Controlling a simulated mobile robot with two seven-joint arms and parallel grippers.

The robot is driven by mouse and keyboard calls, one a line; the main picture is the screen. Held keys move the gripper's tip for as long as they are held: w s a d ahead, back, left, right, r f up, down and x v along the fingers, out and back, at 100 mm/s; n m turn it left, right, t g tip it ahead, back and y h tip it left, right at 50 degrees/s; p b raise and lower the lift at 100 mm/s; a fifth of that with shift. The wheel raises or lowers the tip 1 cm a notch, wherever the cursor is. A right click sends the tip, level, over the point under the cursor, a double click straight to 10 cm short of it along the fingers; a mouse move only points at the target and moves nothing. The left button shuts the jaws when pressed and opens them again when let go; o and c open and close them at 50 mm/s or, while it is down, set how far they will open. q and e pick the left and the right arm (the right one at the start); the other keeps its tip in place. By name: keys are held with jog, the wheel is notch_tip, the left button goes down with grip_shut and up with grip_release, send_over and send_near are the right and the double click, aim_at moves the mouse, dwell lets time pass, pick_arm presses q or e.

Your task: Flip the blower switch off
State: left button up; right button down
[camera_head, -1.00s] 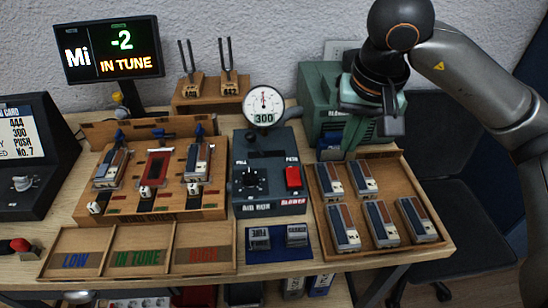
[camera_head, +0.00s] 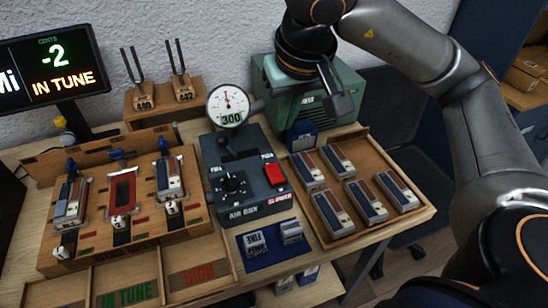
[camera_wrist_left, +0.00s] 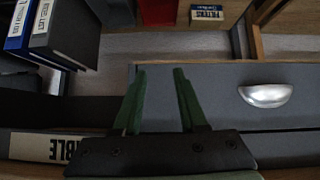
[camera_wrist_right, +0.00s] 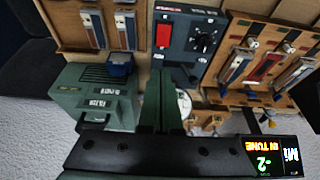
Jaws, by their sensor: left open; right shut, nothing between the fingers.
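The blower switch (camera_head: 274,174) is a red rocker on the top right of the dark air box (camera_head: 243,176), above the "BLOWER" label. It also shows at the top of the right wrist view (camera_wrist_right: 164,34). I cannot tell which side of the rocker is pressed. My right gripper (camera_wrist_right: 160,75) is shut and empty. In the head view it hangs in front of the green blower unit, behind and right of the switch, apart from it. Its fingertips are hard to make out there. My left gripper (camera_wrist_left: 160,74) is open and empty, near a grey drawer front, outside the head view.
The green blower unit (camera_head: 340,84) stands at the back. A round gauge (camera_head: 228,106) reading 300 rises behind the air box. A wooden tray (camera_head: 330,235) of reed blocks lies right of it, and a blue mat (camera_head: 270,254) with two small blocks lies in front.

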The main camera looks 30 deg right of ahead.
jog(key=b, duration=0.1)
send_near(275, 167)
jog(key=shift+w+d+f, duration=0.2)
jog(key=shift+w+f, duration=0.45)
jog(key=shift+f, duration=0.25)
jog(key=shift+s+x, duration=0.15)
jog(key=shift+x, duration=0.95)
jog(key=shift+s+x, duration=0.15)
jog(key=shift+x, duration=1)
jog(key=shift+a+f, duration=0.1)
